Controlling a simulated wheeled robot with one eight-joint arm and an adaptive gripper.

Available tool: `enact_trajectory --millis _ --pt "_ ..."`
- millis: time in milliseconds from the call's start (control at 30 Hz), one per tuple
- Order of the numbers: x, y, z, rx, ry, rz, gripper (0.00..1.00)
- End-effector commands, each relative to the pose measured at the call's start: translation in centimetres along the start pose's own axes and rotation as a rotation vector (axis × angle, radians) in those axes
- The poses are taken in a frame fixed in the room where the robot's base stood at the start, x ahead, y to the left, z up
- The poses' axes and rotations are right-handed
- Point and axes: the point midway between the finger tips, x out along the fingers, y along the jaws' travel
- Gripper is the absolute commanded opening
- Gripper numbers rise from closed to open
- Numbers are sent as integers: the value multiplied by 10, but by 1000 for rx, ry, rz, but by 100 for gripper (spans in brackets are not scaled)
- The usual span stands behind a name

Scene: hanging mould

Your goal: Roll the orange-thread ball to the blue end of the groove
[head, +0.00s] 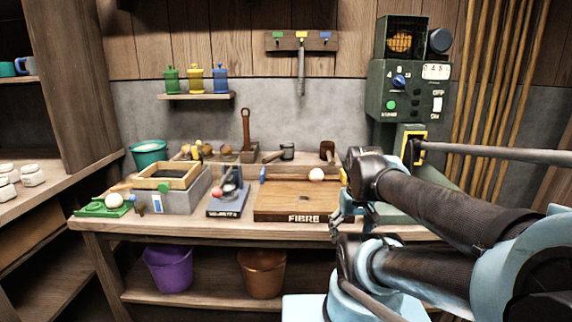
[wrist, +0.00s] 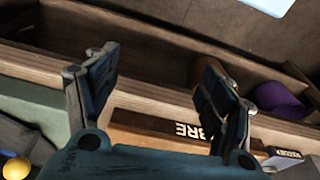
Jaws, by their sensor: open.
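A pale ball (head: 316,175) sits in the groove (head: 290,178) along the back of the wooden board marked FIBRE (head: 292,203). It is nearer the groove's right end; its thread colour is too small to tell. A blue marker (head: 263,174) is at the left end and a yellow one (head: 343,176) at the right. My gripper (head: 338,218) is at the board's right side, apart from the ball and partly hidden by my arm. In the wrist view my gripper (wrist: 158,62) is open and empty, above the bench's front edge, with part of the FIBRE board (wrist: 150,127) below.
A black-based tool (head: 228,200) stands left of the board. A grey box (head: 172,195) and a green tray (head: 103,208) with another pale ball are further left. A green machine (head: 400,95) stands at the right. Mallets (head: 287,151) lie behind the board.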

Motion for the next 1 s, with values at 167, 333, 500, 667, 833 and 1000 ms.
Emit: enact_trajectory --millis 167,333,500,667,833,1000 --pt "6 0 7 30 3 8 75" --pt "5 0 7 31 3 8 75" --pt "2 0 3 18 1 8 43" --pt "-14 3 -18 -69 -10 7 7" --pt "-38 4 -54 -224 -31 2 0" --pt "-56 6 -94 -384 -50 -5 0"
